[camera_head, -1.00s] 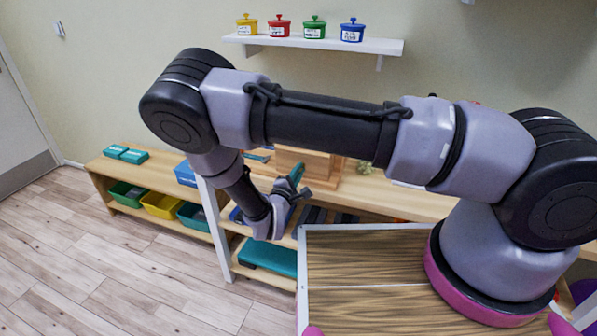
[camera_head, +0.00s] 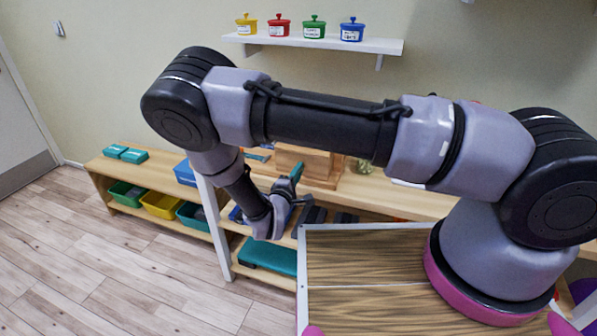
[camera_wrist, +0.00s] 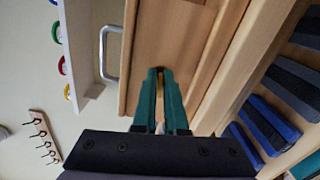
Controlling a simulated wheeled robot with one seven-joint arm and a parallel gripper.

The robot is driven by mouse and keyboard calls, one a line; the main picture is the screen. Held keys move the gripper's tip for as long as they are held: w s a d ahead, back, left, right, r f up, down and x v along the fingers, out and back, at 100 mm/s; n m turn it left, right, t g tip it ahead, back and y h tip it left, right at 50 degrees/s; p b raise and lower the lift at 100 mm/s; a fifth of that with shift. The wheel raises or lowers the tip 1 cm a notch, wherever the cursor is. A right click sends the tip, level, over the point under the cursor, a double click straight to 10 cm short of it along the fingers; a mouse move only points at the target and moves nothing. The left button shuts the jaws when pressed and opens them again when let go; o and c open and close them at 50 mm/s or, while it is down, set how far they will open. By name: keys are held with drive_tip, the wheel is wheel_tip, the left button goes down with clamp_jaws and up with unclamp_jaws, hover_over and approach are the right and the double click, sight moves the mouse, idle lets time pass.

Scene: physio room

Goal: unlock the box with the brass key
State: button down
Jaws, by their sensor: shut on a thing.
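The wooden box (camera_head: 318,163) stands on the low shelf behind my forearm. Its brown face (camera_wrist: 188,35) fills the upper middle of the wrist view. My gripper (camera_head: 296,172) has teal fingers and is at the box's near side. In the wrist view the fingers (camera_wrist: 160,72) are closed together, pointing at the box face. A small sliver of yellowish brass, seemingly the brass key (camera_wrist: 161,82), shows between them. The rest of the key is hidden by the fingers, and so is any keyhole. I cannot tell whether the key touches the box.
A grey metal handle (camera_wrist: 104,54) shows beside the box. Blue and dark grey blocks (camera_wrist: 262,122) lie at the right of the wrist view. A wall shelf (camera_head: 310,43) holds several coloured pots. A wood-grained top (camera_head: 365,270) is at the front. The floor at left is clear.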

drive_tip(key=c, duration=1)
unclamp_jaws()
drive_tip(key=shift+s+a, duration=0.1)
drive_tip(key=shift+s, duration=0.05)
drive_tip(key=v, duration=1)
drive_tip(key=shift+s+a, duration=0.1)
drive_tip(key=shift+s, duration=0.2)
